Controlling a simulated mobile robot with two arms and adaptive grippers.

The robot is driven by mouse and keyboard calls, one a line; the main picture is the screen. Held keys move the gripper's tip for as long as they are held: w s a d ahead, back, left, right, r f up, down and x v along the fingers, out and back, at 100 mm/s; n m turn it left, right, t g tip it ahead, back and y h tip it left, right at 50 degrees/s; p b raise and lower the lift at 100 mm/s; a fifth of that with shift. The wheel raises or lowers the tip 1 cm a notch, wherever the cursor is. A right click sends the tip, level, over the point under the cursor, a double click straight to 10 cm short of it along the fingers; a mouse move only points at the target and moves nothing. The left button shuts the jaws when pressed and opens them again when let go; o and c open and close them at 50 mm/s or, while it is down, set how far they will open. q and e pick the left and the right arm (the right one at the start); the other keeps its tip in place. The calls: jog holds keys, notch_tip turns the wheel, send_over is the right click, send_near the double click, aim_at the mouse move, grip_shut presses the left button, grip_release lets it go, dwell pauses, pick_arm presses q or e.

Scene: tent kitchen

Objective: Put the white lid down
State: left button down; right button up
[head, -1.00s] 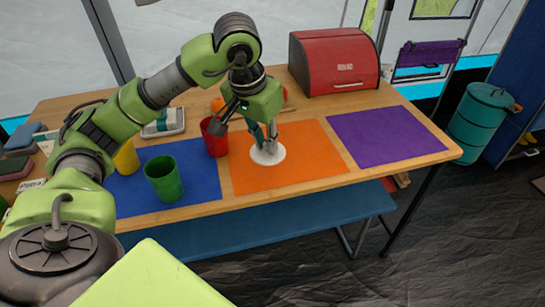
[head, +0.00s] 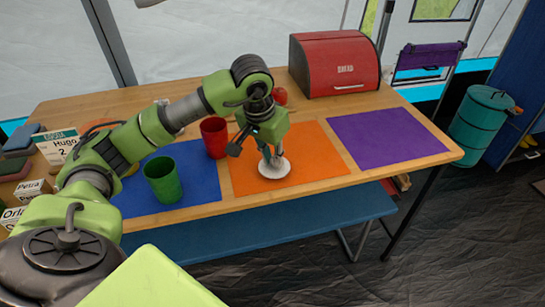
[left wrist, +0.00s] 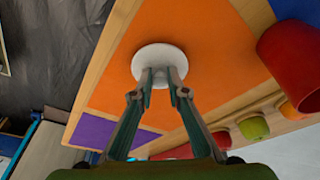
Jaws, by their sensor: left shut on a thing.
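The white lid (head: 275,169) is a small round disc over the orange mat (head: 310,150) on the wooden table. My left gripper (head: 272,158) points down from above, with its fingers closed on the lid's middle. In the left wrist view the lid (left wrist: 158,55) shows flat beyond the fingertips (left wrist: 162,73), with orange all around it. What the fingers grip is hidden between them. I cannot tell whether the lid touches the mat or hangs slightly above it. My right gripper is not in view.
A red cup (head: 213,138) and a green cup (head: 163,181) stand left of the lid, by the blue mat (head: 198,182). A red bread box (head: 334,65) stands at the back. The purple mat (head: 388,137) is clear. Name cards (head: 58,146) stand at far left.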

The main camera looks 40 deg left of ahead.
pick_arm(q)
jog(key=shift+f, duration=0.1)
jog(key=c, duration=2)
grip_release()
jog(key=shift+o, duration=0.2)
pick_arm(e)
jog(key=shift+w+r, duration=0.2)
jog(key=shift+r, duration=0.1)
pick_arm(q)
jog(key=shift+r, duration=0.25)
jog(key=p+v, duration=0.1)
jog(key=v, duration=1)
jog(key=shift+r+p, duration=0.35)
jog(key=shift+r, duration=0.05)
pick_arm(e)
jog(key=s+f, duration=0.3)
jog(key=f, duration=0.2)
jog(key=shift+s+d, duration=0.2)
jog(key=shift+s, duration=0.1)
pick_arm(q)
jog(key=shift+s, duration=0.15)
